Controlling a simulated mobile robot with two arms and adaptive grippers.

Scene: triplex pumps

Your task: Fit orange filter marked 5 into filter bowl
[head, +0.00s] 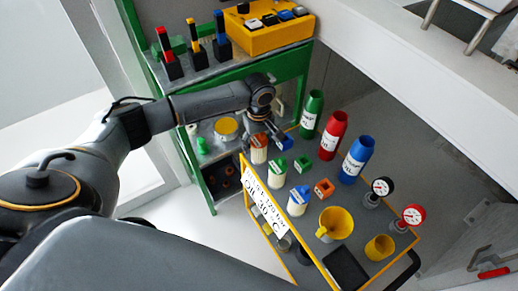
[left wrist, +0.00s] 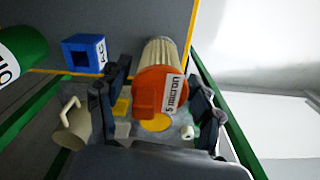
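The orange filter (head: 258,143) has an orange cap and a pale pleated body. It appears to stand at the far corner of the yellow-edged cart. In the left wrist view its cap (left wrist: 158,95) bears a white label reading "5 micron". My left gripper (head: 262,122) is just above it. In the left wrist view its open fingers (left wrist: 160,100) lie on either side of the cap, with gaps visible. I cannot pick out the filter bowl with certainty. A yellow round piece (head: 227,127) sits on the green bench's lower shelf. My right gripper is not in view.
On the cart stand a green-capped filter (head: 277,170), a blue-capped filter (head: 298,200), a blue block (head: 284,142), an orange block (head: 323,188), a yellow funnel (head: 336,223), green, red and blue bottles (head: 333,135), and two gauges. The green bench (head: 290,65) stands behind.

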